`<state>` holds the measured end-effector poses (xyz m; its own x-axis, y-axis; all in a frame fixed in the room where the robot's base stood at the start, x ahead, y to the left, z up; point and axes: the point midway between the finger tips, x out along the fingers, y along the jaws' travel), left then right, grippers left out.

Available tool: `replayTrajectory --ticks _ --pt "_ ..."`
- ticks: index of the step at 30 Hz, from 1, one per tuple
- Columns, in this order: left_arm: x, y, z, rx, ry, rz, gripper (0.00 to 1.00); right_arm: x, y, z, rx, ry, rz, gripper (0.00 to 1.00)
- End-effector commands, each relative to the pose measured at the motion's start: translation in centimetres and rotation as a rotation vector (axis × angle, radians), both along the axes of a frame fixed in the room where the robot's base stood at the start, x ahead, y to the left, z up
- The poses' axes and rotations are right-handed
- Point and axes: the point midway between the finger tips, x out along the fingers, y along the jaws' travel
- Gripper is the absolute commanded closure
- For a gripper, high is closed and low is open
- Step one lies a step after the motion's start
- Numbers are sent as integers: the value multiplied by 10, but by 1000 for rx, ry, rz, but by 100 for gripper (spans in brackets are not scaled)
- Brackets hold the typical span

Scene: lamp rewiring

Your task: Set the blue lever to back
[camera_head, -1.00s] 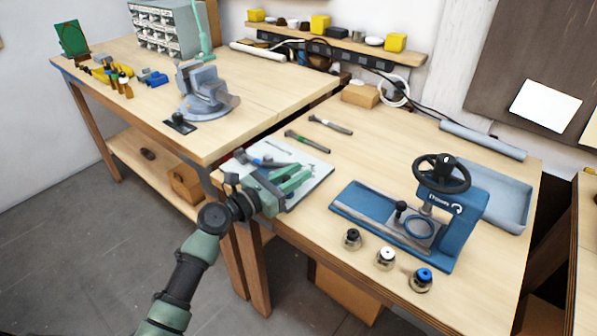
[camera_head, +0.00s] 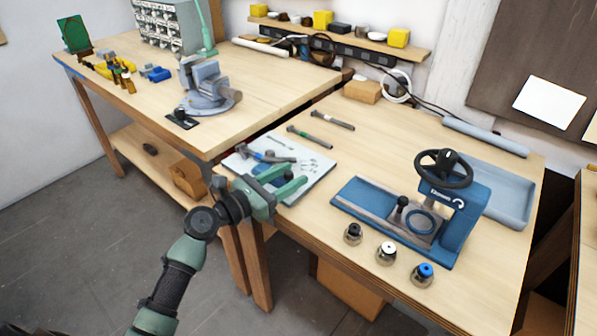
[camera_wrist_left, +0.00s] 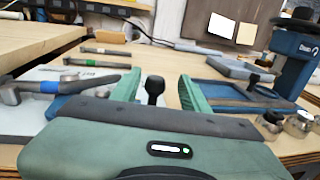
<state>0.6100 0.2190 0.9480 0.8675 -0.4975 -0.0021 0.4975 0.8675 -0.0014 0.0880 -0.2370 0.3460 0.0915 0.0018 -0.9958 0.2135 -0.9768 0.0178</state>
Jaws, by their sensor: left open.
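A small round metal fitting with a blue top (camera_head: 424,270) stands at the front right of the right-hand table. It is the only blue-topped control I see; its lever position is too small to tell. A black-topped (camera_head: 352,231) and a white-topped fitting (camera_head: 386,250) stand in a row to its left. My left gripper (camera_head: 292,178) is open and empty over the front of the white board, well left of the fittings. In the left wrist view its green fingers (camera_wrist_left: 162,92) stand apart, with a black knob (camera_wrist_left: 153,88) showing between them. My right gripper is not in view.
A blue press (camera_head: 462,215) with a black handwheel stands behind the fittings, beside a grey-blue tray (camera_head: 512,190). Hammers lie on and behind the white board (camera_head: 318,165). A grey vise (camera_head: 205,85) stands on the left table. The table between board and press is clear.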

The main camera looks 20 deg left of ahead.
Motion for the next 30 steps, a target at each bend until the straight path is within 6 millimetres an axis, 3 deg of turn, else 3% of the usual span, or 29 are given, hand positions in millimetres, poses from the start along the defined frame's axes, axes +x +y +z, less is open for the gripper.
replayTrajectory --ticks 3,9,30 --pt "-19 10 -2 4 2 -2 55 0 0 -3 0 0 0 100" --pt "-36 19 -1 2 1 -2 55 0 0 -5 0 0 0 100" --pt "-38 20 0 0 1 -3 55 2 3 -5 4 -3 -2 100"
